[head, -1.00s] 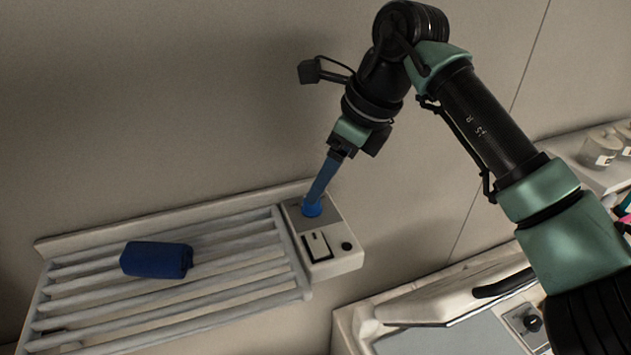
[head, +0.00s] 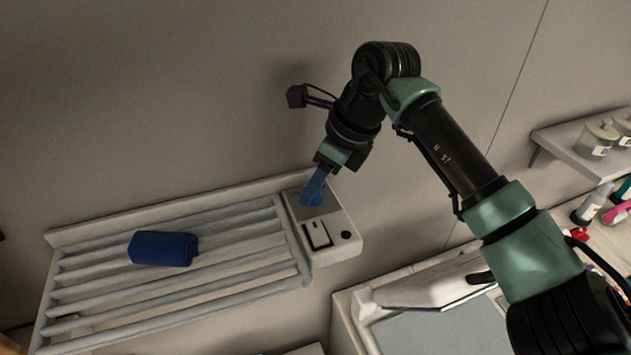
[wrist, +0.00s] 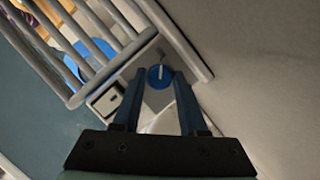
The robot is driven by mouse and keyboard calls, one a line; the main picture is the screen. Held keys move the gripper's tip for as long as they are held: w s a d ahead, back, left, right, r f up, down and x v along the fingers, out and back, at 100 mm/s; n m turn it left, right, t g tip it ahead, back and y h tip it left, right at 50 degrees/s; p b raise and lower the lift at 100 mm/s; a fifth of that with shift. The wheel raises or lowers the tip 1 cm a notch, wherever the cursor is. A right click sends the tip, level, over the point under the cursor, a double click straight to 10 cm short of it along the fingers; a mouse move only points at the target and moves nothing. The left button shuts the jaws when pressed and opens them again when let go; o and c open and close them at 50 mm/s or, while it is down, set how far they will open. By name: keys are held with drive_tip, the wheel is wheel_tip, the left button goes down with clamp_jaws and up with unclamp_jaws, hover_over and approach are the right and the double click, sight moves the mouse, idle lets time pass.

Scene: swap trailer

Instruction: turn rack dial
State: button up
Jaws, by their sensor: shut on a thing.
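The rack dial (head: 311,199) is a round blue knob on the grey panel of the white control box at the rack's right end. In the wrist view the dial (wrist: 157,83) sits between my two blue fingers and shows a pale pointer line. My gripper (head: 315,190) reaches down to the dial from above, and its fingers are closed on it. In the wrist view my gripper (wrist: 158,75) has one finger on each side of the dial. In the head view the fingers hide part of the dial.
The slatted rack (head: 295,246) holds a rolled dark blue cloth (head: 163,248). The box has a rocker switch (head: 317,234) and a small black knob (head: 345,234) beside the dial. A shelf with jars (head: 597,140) is at right. The wall above the rack is clear.

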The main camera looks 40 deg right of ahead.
clamp_jaws()
drive_tip(key=m+b, duration=0.1)
drive_tip(key=b, duration=0.1)
drive_tip(key=m+h+b, duration=0.1)
drive_tip(key=b, duration=0.1)
drive_tip(key=shift+f+m, duration=0.25)
drive_tip(key=shift+m, duration=0.05)
drive_tip(key=m+h+b, duration=0.1)
drive_tip(key=m+b, duration=0.2)
drive_tip(key=b, duration=0.1)
drive_tip(key=m+h+b, duration=0.1)
drive_tip(key=m+b, duration=0.2)
drive_tip(key=b, duration=0.1)
drive_tip(key=shift+a+t, duration=0.2)
drive_tip(key=shift+t, duration=0.1)
drive_tip(key=m+h+b, duration=0.1)
drive_tip(key=m+b, duration=0.1)
drive_tip(key=m+h+b, duration=0.1)
drive_tip(key=m+b, duration=0.1)
drive_tip(key=shift+a+r+m+g, duration=0.15)
drive_tip(key=shift+m+g, duration=0.25)
drive_tip(key=shift+w+r+m+g+h+b, duration=0.1)
drive_tip(key=shift+m+g+h+b, duration=0.2)
drive_tip(key=shift+m+b, duration=0.65)
drive_tip(key=shift+r+m+g+h+b, duration=0.1)
drive_tip(key=shift+m+g+h+b, duration=0.35)
drive_tip(key=shift+m, duration=0.9)
drive_tip(key=o, duration=0.9)
unclamp_jaws()
